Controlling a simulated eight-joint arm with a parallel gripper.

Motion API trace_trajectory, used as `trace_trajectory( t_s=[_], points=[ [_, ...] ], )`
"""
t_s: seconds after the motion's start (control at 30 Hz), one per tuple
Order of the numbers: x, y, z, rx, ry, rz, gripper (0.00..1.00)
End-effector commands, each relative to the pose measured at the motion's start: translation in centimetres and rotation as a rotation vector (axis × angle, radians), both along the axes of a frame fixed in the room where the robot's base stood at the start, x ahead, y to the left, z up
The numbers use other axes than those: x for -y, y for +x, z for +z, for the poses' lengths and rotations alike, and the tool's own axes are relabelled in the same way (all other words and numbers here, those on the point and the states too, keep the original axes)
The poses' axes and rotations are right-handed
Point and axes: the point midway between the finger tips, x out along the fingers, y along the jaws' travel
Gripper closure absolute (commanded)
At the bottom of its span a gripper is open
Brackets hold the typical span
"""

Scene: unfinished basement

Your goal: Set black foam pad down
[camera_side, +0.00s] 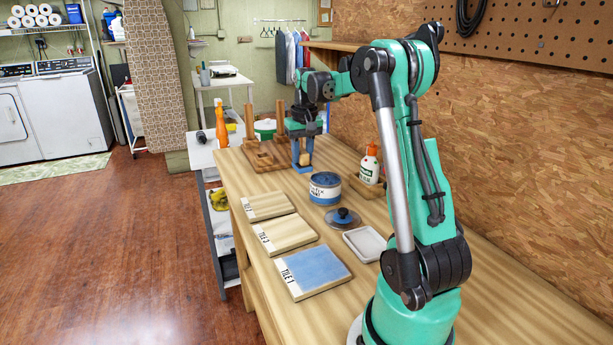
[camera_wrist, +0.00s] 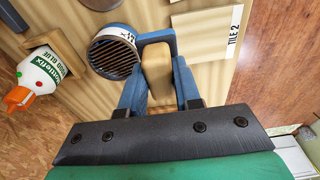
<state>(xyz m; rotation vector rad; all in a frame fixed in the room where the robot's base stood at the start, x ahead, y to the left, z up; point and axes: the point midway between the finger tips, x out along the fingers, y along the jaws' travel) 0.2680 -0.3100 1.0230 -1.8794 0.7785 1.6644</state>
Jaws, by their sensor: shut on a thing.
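My gripper (camera_side: 304,153) has blue fingers and is low over the far part of the workbench, behind the paint can. In the wrist view, my gripper (camera_wrist: 158,75) is shut on a tan, wood-like block (camera_wrist: 157,64). The tan block also shows low between the fingers in the side view (camera_side: 305,160). I see no black foam on this side of it; its underside is hidden, so I cannot tell whether it is the black foam pad. I cannot tell whether it touches the bench.
The paint can (camera_side: 325,189) stands close to the fingers. Boards TILE 2 (camera_side: 268,205), TILE 3 (camera_side: 288,233) and blue-topped TILE 1 (camera_side: 317,269) lie along the left edge. A knobbed lid (camera_side: 343,218), white tray (camera_side: 365,245), glue bottle (camera_side: 369,164) and pegged wooden rack (camera_side: 262,157) surround it.

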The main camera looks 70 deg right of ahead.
Motion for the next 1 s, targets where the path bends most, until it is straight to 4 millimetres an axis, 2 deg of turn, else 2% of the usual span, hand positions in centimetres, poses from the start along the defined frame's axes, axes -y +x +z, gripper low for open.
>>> trace_trajectory(
  t_s=[0.03, 0.2, 0.3, 0.47, 0.6, 0.73, 1.0],
  points=[
    [0.0, 0.0, -1.4, 0.000, 0.000, 0.000, 1.00],
    [0.0, 0.0, -5.5, 0.000, 0.000, 0.001, 1.00],
    [0.0, 0.0, -7.0, 0.000, 0.000, 0.001, 1.00],
    [0.0, 0.0, -8.4, 0.000, 0.000, 0.001, 1.00],
    [0.0, 0.1, -10.6, 0.000, 0.000, 0.001, 1.00],
    [0.0, 0.0, -11.6, 0.000, 0.000, 0.001, 1.00],
    [0.0, 0.0, -11.7, 0.000, 0.000, 0.001, 1.00]
  ],
)
